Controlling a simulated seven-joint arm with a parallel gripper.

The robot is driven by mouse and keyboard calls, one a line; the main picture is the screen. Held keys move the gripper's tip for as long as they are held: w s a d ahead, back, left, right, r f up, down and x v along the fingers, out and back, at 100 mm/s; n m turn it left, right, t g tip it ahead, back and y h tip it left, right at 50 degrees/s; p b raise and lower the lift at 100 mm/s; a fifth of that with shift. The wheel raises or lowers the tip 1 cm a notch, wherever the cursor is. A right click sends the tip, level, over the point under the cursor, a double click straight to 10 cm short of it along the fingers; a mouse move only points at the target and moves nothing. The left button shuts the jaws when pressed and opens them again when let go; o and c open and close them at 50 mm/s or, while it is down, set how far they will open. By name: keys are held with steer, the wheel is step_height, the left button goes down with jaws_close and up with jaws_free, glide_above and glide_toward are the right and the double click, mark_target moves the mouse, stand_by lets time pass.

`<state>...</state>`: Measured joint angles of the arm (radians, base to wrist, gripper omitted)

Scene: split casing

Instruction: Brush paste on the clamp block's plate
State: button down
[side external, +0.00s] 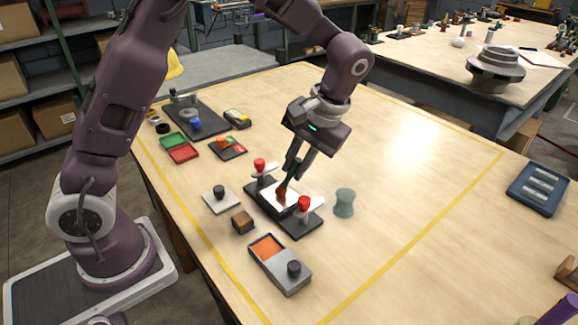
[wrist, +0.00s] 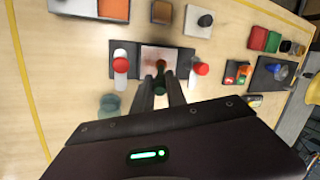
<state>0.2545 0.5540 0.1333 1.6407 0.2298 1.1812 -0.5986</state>
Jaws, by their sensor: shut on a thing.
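The clamp block (side external: 308,224) is a dark base with two red-knobbed clamps, one at each end, and a pale plate (side external: 268,195) between them. In the wrist view the plate (wrist: 163,55) looks pinkish white and slightly mottled; how much paste is on it I cannot tell. My gripper (side external: 290,180) is shut on a brush (wrist: 160,82) with a green handle, tilted over the plate. The brush's reddish-brown tip (side external: 282,194) is at the plate and seems to touch it. The fingers hide part of the handle.
A grey tray with an orange pad and black knob (side external: 280,265) lies in front. A greenish cup (side external: 345,202) stands close right of the block. A small brown block (side external: 242,222) and a pale plate with black knob (side external: 222,199) lie left.

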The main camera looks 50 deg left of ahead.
steer(key=shift+s+d, duration=0.3)
steer(key=shift+s, duration=0.6)
steer(key=shift+s+d, duration=0.25)
steer(key=shift+s, duration=0.6)
steer(key=shift+r, duration=0.1)
step_height(320, 180, up, 6)
steer(key=shift+r, duration=0.1)
step_height(320, 180, up, 3)
steer(key=shift+f, duration=0.1)
stand_by(0.5)
